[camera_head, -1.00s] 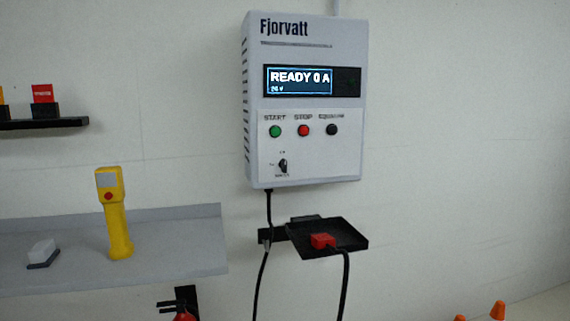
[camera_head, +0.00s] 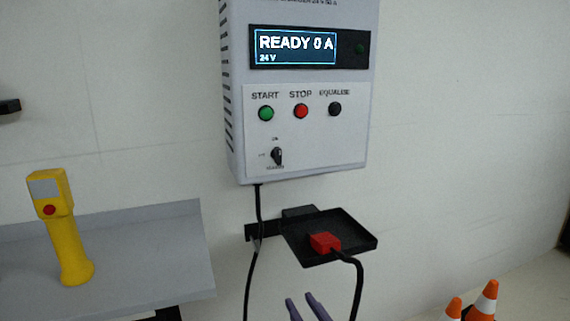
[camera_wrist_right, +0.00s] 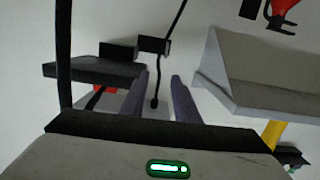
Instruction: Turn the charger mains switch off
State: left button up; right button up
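The grey charger (camera_head: 300,85) hangs on the wall, its lit display (camera_head: 295,48) reading READY 0 A, 24 V. The mains switch (camera_head: 277,155) is a small black rotary knob at the lower left of its panel. The knob stands about upright, its handle near the ON mark; the small labels are blurred. My right gripper (camera_head: 307,303) shows at the bottom edge, below the charger and well short of the knob. In the right wrist view its two fingers (camera_wrist_right: 158,95) are apart with nothing between them. My left gripper is not in view.
A black tray (camera_head: 362,241) below the charger holds a red connector (camera_head: 325,242) with a black cable. A grey shelf (camera_head: 150,255) at left carries a yellow handheld device (camera_head: 62,225). Orange cones (camera_head: 485,300) stand at lower right. The wall before the panel is clear.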

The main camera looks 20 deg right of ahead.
aim_at(280, 157)
jog(key=w+d+r+t, duration=0.1)
jog(key=w+r+t, duration=0.25)
jog(key=r, duration=0.85)
jog(key=w+r+t, duration=0.2)
jog(key=w+r, duration=0.3)
jog(key=r, duration=0.7)
jog(key=p+x, duration=0.2)
jog(key=x, duration=0.6)
jog(key=shift+w+r, duration=0.25)
jog(key=shift+r, duration=0.05)
jog(key=shift+w+r, duration=0.15)
jog(key=shift+w, duration=0.35)
grip_shut()
